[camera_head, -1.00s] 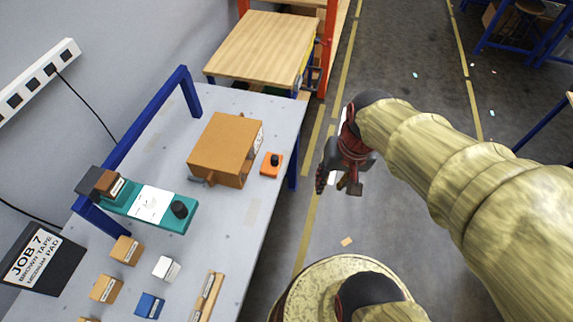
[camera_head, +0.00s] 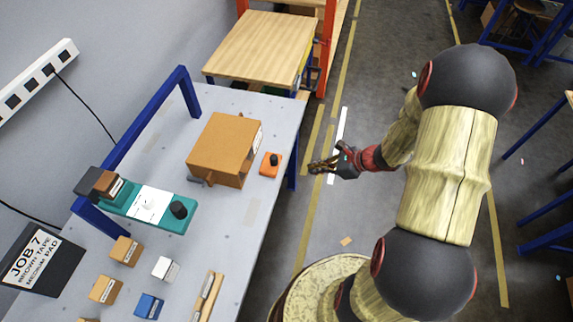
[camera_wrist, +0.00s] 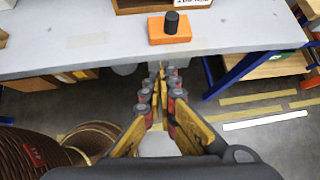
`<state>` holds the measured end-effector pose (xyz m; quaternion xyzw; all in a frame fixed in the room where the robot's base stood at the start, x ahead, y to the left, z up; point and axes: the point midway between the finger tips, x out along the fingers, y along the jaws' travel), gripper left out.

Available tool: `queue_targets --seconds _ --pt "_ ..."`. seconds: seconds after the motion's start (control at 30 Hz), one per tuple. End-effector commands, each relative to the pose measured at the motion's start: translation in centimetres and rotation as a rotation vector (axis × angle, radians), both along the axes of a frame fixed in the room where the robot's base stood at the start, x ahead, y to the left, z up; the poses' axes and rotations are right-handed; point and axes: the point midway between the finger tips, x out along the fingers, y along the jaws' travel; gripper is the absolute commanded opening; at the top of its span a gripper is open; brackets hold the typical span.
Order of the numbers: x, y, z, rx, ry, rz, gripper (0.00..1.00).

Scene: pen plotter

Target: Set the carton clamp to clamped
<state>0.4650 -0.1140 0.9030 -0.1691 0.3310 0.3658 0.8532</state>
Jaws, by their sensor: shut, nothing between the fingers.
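A brown carton (camera_head: 222,145) sits on the grey table, with a small grey lever-like part (camera_head: 200,181) at its near left corner. I cannot tell for sure whether this part is the carton clamp, or how it is set. An orange block (camera_head: 268,170) with a black knob (camera_head: 274,159) stands right of the carton, near the table edge. The block (camera_wrist: 169,36) and knob (camera_wrist: 171,20) also show in the wrist view. My gripper (camera_head: 312,167) is shut and empty, off the table's right edge. In the wrist view its fingertips (camera_wrist: 160,70) point toward the table edge.
A teal device (camera_head: 185,215) with a black knob lies left of the carton. Several small boxes and a blue block (camera_head: 148,306) are on the table's near part. A blue frame (camera_head: 150,115) stands along the wall side. The floor right of the table is mostly clear.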

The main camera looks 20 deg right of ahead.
Motion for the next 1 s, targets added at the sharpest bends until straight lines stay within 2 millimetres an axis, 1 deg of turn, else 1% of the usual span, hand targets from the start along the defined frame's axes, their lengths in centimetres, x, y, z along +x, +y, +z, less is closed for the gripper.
queue_targets --seconds 0.03,0.1,0.57,0.67,0.77,1.0 --pt "0.7 -0.4 0.3 0.012 0.000 -0.040 0.00" --pt "1.0 -0.7 0.4 0.032 0.012 -0.085 0.00" --pt "1.1 -0.5 0.2 0.044 0.025 -0.096 0.00" --pt "1.5 -0.1 -0.3 0.043 0.024 -0.094 0.00" --pt "2.2 0.6 -1.4 0.043 0.025 -0.093 0.00" --pt "4.7 3.0 -4.7 0.043 0.026 -0.091 0.00"
